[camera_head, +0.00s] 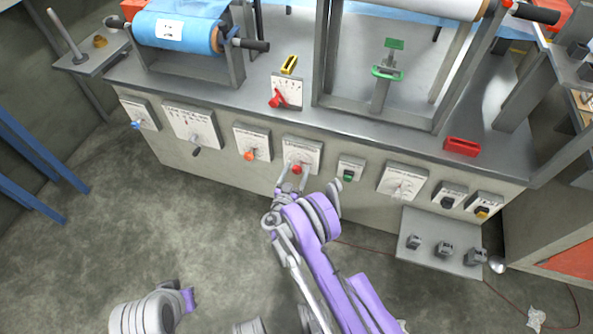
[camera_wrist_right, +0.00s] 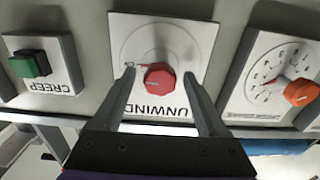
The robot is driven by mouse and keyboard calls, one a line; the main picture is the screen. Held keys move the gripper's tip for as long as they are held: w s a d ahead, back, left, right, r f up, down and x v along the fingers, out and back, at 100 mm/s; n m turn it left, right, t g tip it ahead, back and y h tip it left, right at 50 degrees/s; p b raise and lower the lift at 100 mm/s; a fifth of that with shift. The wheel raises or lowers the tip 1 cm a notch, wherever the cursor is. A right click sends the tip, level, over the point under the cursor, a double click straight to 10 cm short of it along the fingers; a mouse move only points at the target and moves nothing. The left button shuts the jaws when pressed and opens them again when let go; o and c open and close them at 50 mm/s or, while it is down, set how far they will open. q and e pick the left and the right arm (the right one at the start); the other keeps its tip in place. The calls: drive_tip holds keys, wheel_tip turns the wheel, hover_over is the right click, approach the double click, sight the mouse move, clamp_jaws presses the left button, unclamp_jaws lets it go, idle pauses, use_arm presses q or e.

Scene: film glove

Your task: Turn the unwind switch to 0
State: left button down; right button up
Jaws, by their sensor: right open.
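The unwind switch is a red round knob (camera_wrist_right: 159,76) on a white plate (camera_wrist_right: 190,35) lettered UNWIND, which appears upside down in the right wrist view. A thin red mark reaches left from the knob, close to small dark markings; I cannot read the setting surely. In the head view the red knob (camera_head: 296,170) is on the cabinet front. My right gripper (camera_wrist_right: 158,80) is open, with one finger on each side of the knob. Contact between the fingers and the knob cannot be told.
A green CREEP button (camera_wrist_right: 28,64) and an orange knob (camera_wrist_right: 299,92) flank the switch in the wrist view. More switches line the cabinet front. A small shelf (camera_head: 432,256) juts out at lower right.

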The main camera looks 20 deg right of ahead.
clamp_jaws()
idle(0.3)
drive_tip(key=n+b, duration=0.2)
drive_tip(key=n, duration=0.2)
drive_tip(key=shift+a+f, duration=0.1)
drive_tip(key=shift+f, duration=0.05)
drive_tip(key=n+b, duration=0.3)
drive_tip(key=n, duration=0.2)
drive_tip(key=shift+n, duration=0.4)
drive_tip(key=n+b, duration=0.1)
drive_tip(key=n, duration=0.3)
drive_tip(key=shift+a+b, duration=0.1)
drive_tip(key=shift+b, duration=0.25)
drive_tip(key=shift+n+b, duration=0.55)
drive_tip(key=shift+n, duration=1.45)
